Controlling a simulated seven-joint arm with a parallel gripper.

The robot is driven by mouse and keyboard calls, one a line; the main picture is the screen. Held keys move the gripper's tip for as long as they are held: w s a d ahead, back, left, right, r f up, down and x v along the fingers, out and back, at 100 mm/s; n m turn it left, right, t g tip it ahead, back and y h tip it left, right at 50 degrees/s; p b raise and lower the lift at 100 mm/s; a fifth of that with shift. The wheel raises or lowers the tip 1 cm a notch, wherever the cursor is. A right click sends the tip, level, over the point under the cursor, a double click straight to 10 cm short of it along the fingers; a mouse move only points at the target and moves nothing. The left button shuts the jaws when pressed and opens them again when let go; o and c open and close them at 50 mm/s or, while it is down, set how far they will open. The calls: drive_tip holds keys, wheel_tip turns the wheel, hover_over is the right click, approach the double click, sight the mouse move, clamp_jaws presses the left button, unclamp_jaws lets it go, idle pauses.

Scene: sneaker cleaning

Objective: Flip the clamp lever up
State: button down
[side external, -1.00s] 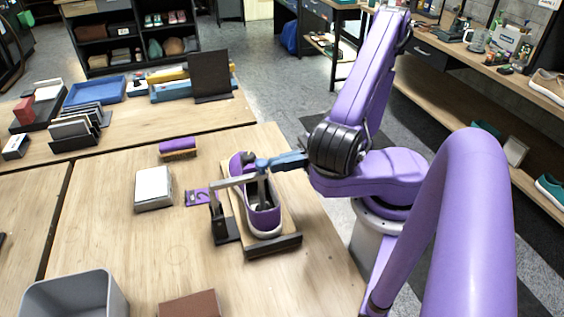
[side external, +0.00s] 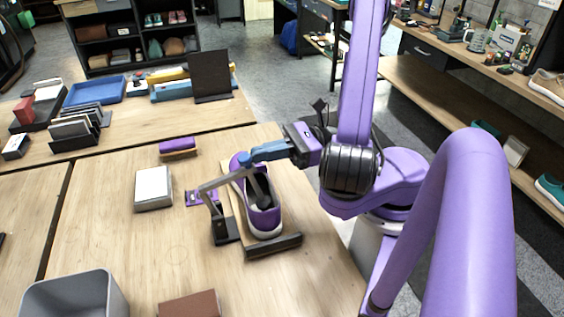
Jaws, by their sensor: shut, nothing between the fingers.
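The clamp (side external: 224,235) stands on the table just left of the sneaker, with a dark base and upright. The purple sneaker (side external: 264,218) sits on a wooden board with a dark front edge (side external: 273,246). A dark part of the clamp reaches down into the shoe's opening.
A purple-backed brush (side external: 178,147) lies behind, and a white block (side external: 153,188) lies to the left. A grey bin (side external: 75,296) and a brown block (side external: 190,304) are at the front. The table's middle left is clear.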

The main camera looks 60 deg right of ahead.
drive_tip(key=shift+w+a+r, duration=0.6)
drive_tip(key=shift+a+r, duration=0.05)
drive_tip(key=shift+r, duration=0.05)
drive_tip(key=r+v, duration=0.1)
drive_tip(key=v, duration=1.2)
drive_tip(key=shift+r, duration=0.4)
drive_tip(key=shift+w+d, duration=0.1)
drive_tip(key=shift+d, duration=0.05)
